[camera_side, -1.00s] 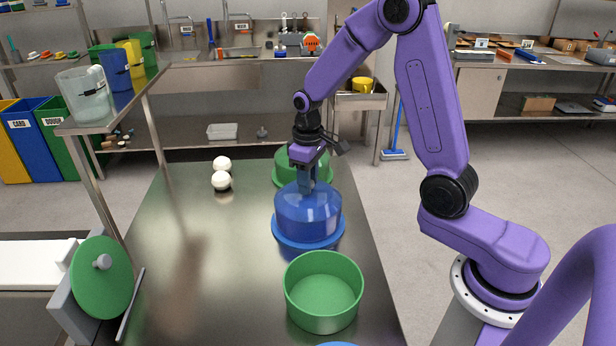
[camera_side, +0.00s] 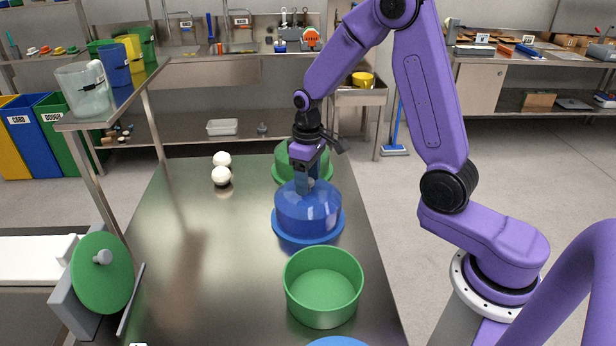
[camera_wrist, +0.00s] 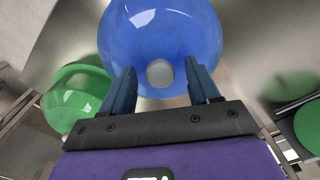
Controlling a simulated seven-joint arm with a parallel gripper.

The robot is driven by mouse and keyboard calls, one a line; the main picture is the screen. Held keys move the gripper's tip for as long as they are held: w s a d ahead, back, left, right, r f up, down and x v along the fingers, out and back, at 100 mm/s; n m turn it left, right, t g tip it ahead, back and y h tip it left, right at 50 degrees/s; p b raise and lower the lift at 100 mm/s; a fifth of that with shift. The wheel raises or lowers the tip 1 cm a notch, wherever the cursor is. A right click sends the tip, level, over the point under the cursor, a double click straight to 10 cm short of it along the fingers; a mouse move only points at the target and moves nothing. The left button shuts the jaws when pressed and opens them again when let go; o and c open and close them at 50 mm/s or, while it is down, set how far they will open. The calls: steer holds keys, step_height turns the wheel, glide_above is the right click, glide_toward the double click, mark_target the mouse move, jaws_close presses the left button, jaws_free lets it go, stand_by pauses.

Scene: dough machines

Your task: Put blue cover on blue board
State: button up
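The translucent blue cover (camera_side: 307,213) sits upright over the round blue board (camera_side: 280,232) in the side view, with the board's rim showing around its base. In the wrist view the blue cover (camera_wrist: 190,25) fills the top centre, with a pale round knob (camera_wrist: 159,73) in its middle. My gripper (camera_side: 304,187) points down just at the top of the cover. In the wrist view its fingers (camera_wrist: 161,87) stand apart, on either side of the knob, with clear gaps to it. I cannot tell how far the fingertips reach below the knob.
A green cover on a green board (camera_side: 283,172) stands just behind the blue one. An open green bowl (camera_side: 323,290) stands in front. The steel table (camera_side: 200,245) is clear on the left. A shelf (camera_side: 110,115) overhangs the left.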

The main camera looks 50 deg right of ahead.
steer(key=shift+r, duration=0.1)
step_height(320, 180, up, 17)
stand_by(0.8)
steer(key=shift+r, duration=0.1)
stand_by(0.9)
steer(key=s+a+f+n, duration=0.2)
steer(key=s+f+n, duration=0.1)
steer(key=s, duration=0.6)
steer(key=s+a+f+n, duration=0.2)
steer(key=s+f+n, duration=0.1)
steer(key=s, duration=0.7)
steer(key=s+a+f+n, duration=0.2)
steer(key=s+n, duration=0.1)
steer(key=s, duration=0.6)
steer(key=shift+s+f+n, duration=0.15)
steer(key=shift+f+n, duration=0.15)
steer(key=shift+f, duration=0.1)
